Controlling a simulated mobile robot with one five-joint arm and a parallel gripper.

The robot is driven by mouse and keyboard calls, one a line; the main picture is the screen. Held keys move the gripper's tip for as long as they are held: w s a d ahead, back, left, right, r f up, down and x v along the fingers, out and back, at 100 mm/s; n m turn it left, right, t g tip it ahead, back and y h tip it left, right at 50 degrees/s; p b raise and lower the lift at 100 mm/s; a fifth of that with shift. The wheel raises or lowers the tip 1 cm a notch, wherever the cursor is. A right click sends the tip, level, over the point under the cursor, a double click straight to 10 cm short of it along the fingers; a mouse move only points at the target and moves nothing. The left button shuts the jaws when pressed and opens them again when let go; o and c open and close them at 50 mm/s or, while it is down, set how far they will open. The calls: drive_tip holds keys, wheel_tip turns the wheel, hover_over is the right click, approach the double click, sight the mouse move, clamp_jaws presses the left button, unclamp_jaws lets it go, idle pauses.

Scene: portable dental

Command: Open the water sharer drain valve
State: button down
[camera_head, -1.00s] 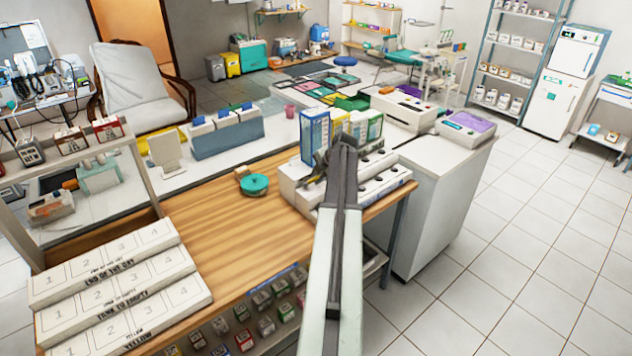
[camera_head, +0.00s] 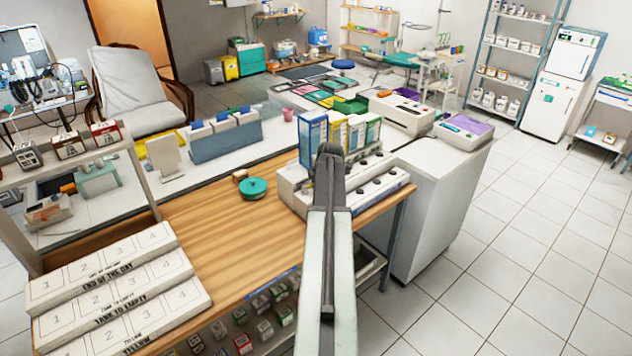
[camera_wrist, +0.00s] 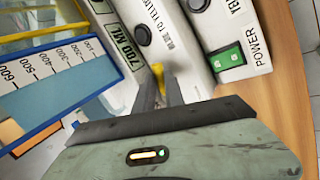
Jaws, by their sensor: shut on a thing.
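The water sharer looks like a long white unit (camera_head: 383,196) on the wooden bench, with blue-edged and green-edged upright boxes at its back. In the wrist view its white front panels (camera_wrist: 184,62) show a "700 ML" label, a black round knob (camera_wrist: 142,35) and a green power switch (camera_wrist: 228,58). A small yellow part (camera_wrist: 157,72), perhaps the drain valve handle, shows between my fingertips. My gripper (camera_wrist: 160,88) is shut on this yellow part, beside the "700 ML" label. In the head view my arm hides the gripper's fingertips (camera_head: 328,152) and the yellow part.
A blue-framed measuring scale (camera_wrist: 55,75) stands close to the left of my fingers in the wrist view. A teal round object (camera_head: 253,188) lies on the wooden bench (camera_head: 225,230). White stepped label blocks (camera_head: 110,290) stand at the front left. The floor to the right is clear.

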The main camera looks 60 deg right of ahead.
sight(308, 199)
drive_tip(key=m, duration=0.1)
drive_tip(key=a+m+g+h, duration=0.1)
drive_tip(key=shift+s+a+m, duration=0.15)
drive_tip(key=shift+s+m, duration=0.05)
drive_tip(key=shift+m, duration=0.2)
drive_tip(key=m+g, duration=0.1)
drive_tip(key=a+m+h, duration=0.1)
drive_tip(key=m, duration=0.1)
drive_tip(key=m+g, duration=0.1)
drive_tip(key=shift+a+g, duration=0.25)
drive_tip(key=shift+g, duration=0.05)
drive_tip(key=m+g, duration=0.1)
drive_tip(key=m, duration=0.1)
drive_tip(key=a+m+g, duration=0.1)
drive_tip(key=m, duration=0.1)
drive_tip(key=shift+w+h, duration=0.2)
drive_tip(key=shift+h, duration=0.1)
drive_tip(key=shift+w+a+m+g, duration=0.2)
drive_tip(key=shift+m+g, duration=0.25)
drive_tip(key=shift+m, duration=0.3)
drive_tip(key=shift+w+a+m+g, duration=0.1)
drive_tip(key=shift+a+m+g, duration=0.3)
drive_tip(key=shift+m, duration=0.35)
drive_tip(key=c, duration=1.7)
unclamp_jaws()
